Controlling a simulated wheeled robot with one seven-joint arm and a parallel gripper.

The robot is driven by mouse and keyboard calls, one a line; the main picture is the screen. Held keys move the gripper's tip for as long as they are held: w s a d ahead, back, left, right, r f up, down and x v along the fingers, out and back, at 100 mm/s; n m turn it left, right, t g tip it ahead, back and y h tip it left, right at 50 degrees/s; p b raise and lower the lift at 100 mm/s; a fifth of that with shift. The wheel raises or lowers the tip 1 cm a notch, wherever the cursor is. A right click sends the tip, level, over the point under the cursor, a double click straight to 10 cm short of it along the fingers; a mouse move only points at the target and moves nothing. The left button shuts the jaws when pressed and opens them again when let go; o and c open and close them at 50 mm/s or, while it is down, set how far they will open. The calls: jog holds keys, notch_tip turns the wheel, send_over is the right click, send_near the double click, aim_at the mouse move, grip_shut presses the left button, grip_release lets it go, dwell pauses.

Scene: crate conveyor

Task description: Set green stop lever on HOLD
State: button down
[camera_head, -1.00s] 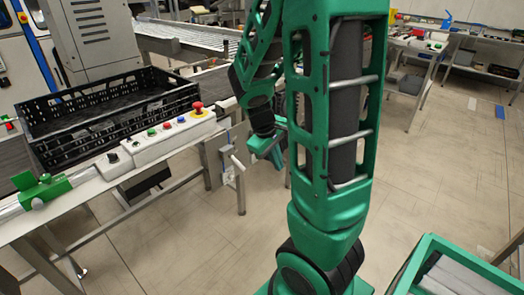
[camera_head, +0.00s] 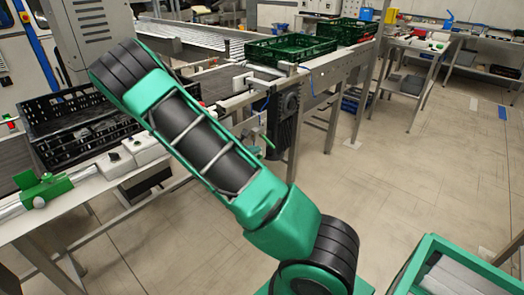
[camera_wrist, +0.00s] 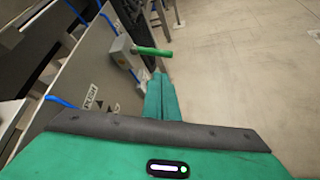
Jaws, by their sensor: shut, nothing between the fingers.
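In the wrist view a green lever handle (camera_wrist: 153,51) sticks out sideways from a small grey box on the conveyor side. My gripper (camera_wrist: 157,74) is shut and empty; its tips point toward the lever and appear just short of it. I cannot tell whether they touch. In the head view a small green handle (camera_head: 268,143) shows below the conveyor edge, probably the same lever. A label on the panel (camera_wrist: 92,105) is too small to read surely.
A black crate (camera_head: 65,152) sits on the conveyor at left, partly behind my arm. Green crates (camera_head: 290,50) stand at the back. A green clamp-like piece (camera_head: 42,190) is on the near left rail.

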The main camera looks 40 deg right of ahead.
jog(key=x, duration=1)
jog(key=shift+w, duration=0.1)
jog(key=shift+w+a+r, duration=0.1)
jog(key=shift+a+r, duration=0.05)
jog(key=shift+a, duration=0.1)
